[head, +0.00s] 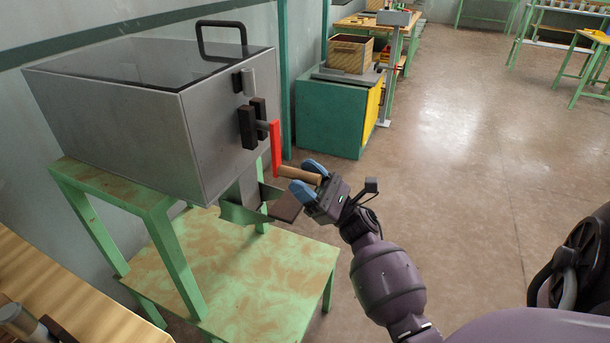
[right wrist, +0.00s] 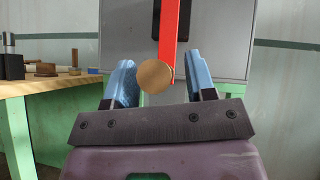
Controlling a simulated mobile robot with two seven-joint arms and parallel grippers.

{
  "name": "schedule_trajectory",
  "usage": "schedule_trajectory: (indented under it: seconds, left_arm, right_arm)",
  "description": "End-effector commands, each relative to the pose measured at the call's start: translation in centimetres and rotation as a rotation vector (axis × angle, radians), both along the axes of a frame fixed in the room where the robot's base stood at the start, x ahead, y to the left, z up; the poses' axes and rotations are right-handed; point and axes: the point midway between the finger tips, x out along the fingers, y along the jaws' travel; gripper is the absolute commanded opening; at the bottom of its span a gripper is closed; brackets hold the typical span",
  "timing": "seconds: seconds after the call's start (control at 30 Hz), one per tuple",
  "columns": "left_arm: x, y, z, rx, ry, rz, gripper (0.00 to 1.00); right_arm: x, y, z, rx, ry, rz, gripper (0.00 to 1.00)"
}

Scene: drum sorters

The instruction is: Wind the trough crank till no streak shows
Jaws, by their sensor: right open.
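The trough (head: 130,110) is a grey metal box with a dark glassy lid and a black lid handle, on a green stand. Its crank has a red arm (head: 275,146) hanging down from the front face and a wooden handle (head: 298,175) at the lower end. My right gripper (head: 306,180) is open, its blue fingers beside the outer end of the handle. In the right wrist view the handle's round end (right wrist: 153,75) lies between the fingers, nearer the left one, with no clear contact. The lid reflects; I cannot make out any streak inside. My left gripper is not in view.
A chute (head: 243,200) with a dark flap juts out below the crank. The green stand's lower shelf (head: 260,285) is bare. A wooden table (head: 70,305) is at lower left, a teal cabinet (head: 330,118) behind.

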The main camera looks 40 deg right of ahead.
Motion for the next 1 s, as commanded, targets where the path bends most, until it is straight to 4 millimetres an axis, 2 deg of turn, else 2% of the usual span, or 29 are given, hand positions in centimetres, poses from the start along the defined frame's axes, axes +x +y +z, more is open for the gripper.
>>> schedule_trajectory:
  seconds: [0.4,0.73,1.0]
  left_arm:
    - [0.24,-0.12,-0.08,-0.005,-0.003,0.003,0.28]
    - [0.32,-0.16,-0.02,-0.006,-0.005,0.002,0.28]
    - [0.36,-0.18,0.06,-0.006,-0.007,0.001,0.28]
  right_arm:
    - [0.37,0.26,0.39,0.000,0.001,0.000,0.49]
    - [0.36,0.25,0.36,0.000,0.001,0.000,0.00]
    - [0.36,0.30,0.33,-0.004,0.001,0.000,0.00]
